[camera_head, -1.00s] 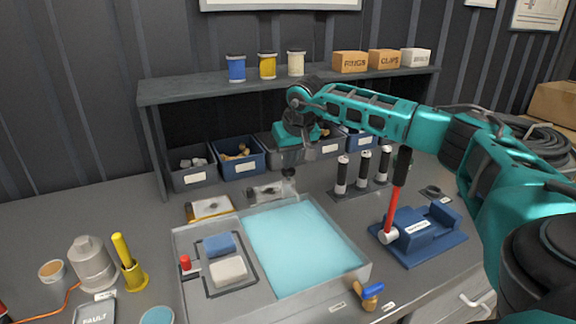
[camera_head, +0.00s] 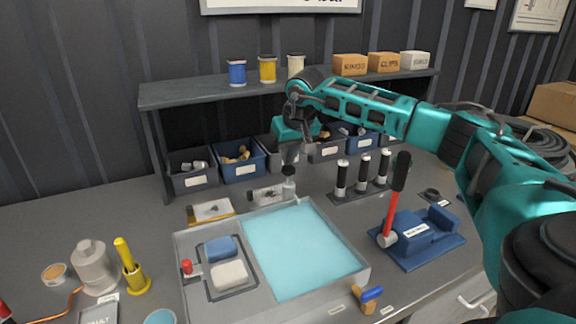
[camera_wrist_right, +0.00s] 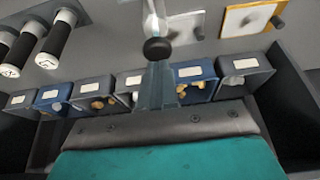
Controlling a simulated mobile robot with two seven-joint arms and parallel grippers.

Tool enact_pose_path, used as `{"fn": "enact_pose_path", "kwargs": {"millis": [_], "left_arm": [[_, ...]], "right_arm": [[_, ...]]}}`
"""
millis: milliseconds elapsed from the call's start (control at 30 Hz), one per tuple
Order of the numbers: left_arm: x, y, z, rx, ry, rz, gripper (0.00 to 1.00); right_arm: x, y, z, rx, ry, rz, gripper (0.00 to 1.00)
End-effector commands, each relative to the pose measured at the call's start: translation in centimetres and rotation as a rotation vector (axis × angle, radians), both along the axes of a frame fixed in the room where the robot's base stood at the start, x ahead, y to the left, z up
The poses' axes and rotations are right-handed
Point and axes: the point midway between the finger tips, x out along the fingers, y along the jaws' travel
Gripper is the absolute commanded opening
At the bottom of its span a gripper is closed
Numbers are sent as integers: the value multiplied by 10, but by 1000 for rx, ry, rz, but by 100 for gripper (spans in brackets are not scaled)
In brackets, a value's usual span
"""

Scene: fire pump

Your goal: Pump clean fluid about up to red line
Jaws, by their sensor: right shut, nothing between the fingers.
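A small clear bottle (camera_head: 289,189) with a dark round top stands at the back edge of the blue tray. It also shows in the right wrist view as a clear body (camera_wrist_right: 156,20) with a black knob (camera_wrist_right: 157,48). My right gripper (camera_head: 291,160) is shut and empty, pointing down just above the dark top. In the right wrist view its closed fingertips (camera_wrist_right: 157,70) line up with the black knob; I cannot tell whether they touch it. The fluid level and a red line are too small to make out. My left gripper is not in view.
A grey tray (camera_head: 185,245) with a light-blue pad holds a blue and a whitish block. Framed plates (camera_head: 211,211) lie behind it. Blue and grey bins (camera_head: 238,160) stand under the shelf. Dark cylinders and a blue vise (camera_head: 425,240) stand right.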

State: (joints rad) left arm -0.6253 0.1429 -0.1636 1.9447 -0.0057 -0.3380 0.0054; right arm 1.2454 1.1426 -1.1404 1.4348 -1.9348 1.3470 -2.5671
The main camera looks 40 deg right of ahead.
Motion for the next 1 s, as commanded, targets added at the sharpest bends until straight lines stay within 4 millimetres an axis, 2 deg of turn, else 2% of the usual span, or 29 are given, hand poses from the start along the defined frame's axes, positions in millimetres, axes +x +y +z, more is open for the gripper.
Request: {"fn": "enact_pose_path", "kwargs": {"millis": [567, 1000], "left_arm": [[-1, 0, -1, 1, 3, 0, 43], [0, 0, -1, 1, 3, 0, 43]], "right_arm": [[1, 0, 6, 0, -4, 0, 0], [1, 0, 50, 0, -5, -1, 0]]}}
